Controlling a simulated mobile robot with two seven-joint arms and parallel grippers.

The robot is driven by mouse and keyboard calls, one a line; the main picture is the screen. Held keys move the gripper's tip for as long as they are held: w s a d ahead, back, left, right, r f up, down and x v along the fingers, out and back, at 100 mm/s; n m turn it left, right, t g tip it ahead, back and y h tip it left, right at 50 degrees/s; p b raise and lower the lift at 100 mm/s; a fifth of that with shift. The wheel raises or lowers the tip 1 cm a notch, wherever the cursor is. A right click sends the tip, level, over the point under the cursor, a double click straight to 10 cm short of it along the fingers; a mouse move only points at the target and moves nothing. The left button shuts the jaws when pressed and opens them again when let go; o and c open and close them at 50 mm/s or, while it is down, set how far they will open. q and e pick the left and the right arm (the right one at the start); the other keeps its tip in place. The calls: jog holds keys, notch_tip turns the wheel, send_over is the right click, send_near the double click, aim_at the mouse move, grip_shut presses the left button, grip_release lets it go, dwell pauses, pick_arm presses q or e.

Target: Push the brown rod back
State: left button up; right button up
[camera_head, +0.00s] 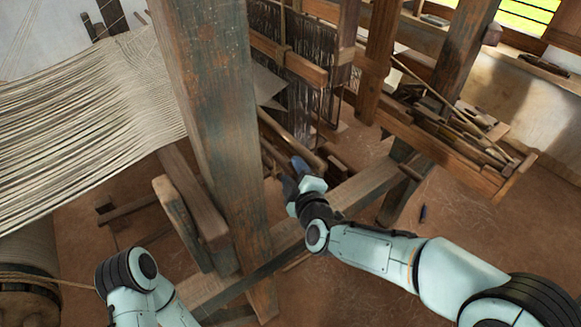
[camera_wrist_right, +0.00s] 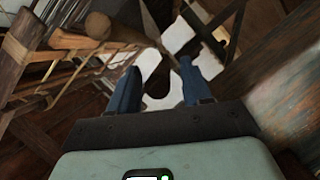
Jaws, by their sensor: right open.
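A brown rod (camera_head: 292,139) slants down to the right behind the big wooden post, low in the loom, and ends near my right gripper (camera_head: 294,175). My right gripper's dark blue fingers reach toward it from below. In the right wrist view, the gripper (camera_wrist_right: 158,72) is open, its two fingers spread. A dark brown rod-like piece (camera_wrist_right: 158,82) shows between the fingers; I cannot tell whether it touches them. Nothing is visibly gripped. My left arm shows at the bottom left, but its gripper is out of view.
A thick upright post (camera_head: 215,130) stands left of my right gripper. White warp threads (camera_head: 85,120) stretch on the left. A wooden trough with sticks (camera_head: 455,125) is at the right. A cross beam (camera_head: 365,188) runs close beside my right gripper. Open floor (camera_head: 480,230) lies lower right.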

pick_arm(q)
jog(key=shift+w+r, duration=0.1)
jog(key=shift+r, duration=0.05)
pick_arm(e)
jog(key=shift+x, duration=1.4)
grip_shut()
pick_arm(q)
jog(key=shift+w+r+p, duration=0.45)
jog(key=shift+r+p, duration=0.25)
jog(key=shift+r, duration=0.05)
pick_arm(e)
jog(key=s+a, duration=0.2)
jog(key=a, duration=0.1)
jog(key=shift+s+a, duration=0.25)
jog(key=shift+s, duration=0.05)
grip_release()
jog(key=shift+s+a, duration=0.1)
pick_arm(q)
jog(key=shift+s, duration=0.1)
